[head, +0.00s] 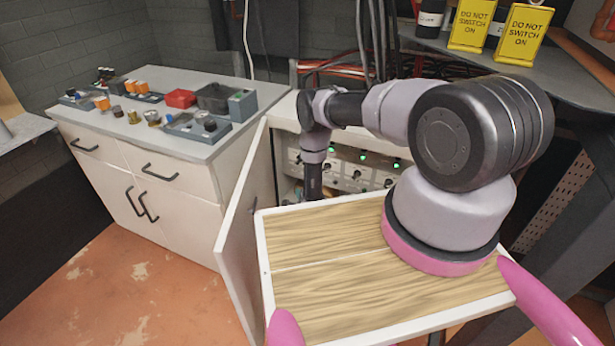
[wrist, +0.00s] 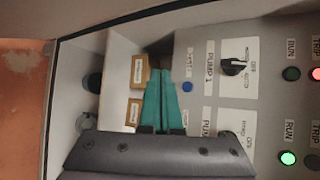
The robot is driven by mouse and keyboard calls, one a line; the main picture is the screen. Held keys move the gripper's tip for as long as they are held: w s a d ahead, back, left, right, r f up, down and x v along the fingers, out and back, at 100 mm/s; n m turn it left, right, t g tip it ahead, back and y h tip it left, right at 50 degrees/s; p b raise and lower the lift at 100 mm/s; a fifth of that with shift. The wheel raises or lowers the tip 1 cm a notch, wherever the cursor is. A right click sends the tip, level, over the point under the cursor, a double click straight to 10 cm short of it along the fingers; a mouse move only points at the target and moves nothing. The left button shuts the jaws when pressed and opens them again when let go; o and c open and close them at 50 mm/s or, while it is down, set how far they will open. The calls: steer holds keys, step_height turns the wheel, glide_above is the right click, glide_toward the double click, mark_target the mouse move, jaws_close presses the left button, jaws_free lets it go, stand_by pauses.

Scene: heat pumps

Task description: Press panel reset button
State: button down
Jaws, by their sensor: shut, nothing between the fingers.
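The grey control panel (head: 355,172) stands in the open cabinet behind my arm in the head view. In the wrist view its face (wrist: 263,105) fills the right side. A small blue button (wrist: 187,87) sits on it, with a label above too small to read. My gripper (wrist: 164,77) has teal fingers, shut together and empty. The fingertips appear just left of the blue button in the picture; I cannot tell their distance from the panel. In the head view the fingers are hidden behind the wooden board and my arm.
A PUMP 1 rotary switch (wrist: 235,67) is right of the button, near a lit green RUN lamp (wrist: 288,158) and a red TRIP lamp (wrist: 317,74). Tan labelled blocks (wrist: 139,70) are left of the fingers. An open white cabinet door (head: 243,225) stands left of my arm.

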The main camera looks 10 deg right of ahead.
steer(key=w+d, duration=0.4)
steer(key=w, duration=0.2)
steer(key=shift+w+d, duration=0.25)
steer(key=shift+d, duration=0.1)
steer(key=shift+w+d, duration=0.1)
stand_by(1.8)
steer(key=shift+w+d, duration=0.15)
steer(key=shift+w, duration=0.1)
steer(key=shift+w+d, duration=0.2)
steer(key=shift+w, duration=0.05)
stand_by(0.8)
steer(key=shift+s+a, duration=0.4)
steer(key=shift+s, duration=0.2)
steer(key=shift+s+a, duration=0.75)
steer(key=shift+s, duration=0.25)
steer(key=shift+s+a, duration=0.75)
steer(key=shift+s, duration=0.25)
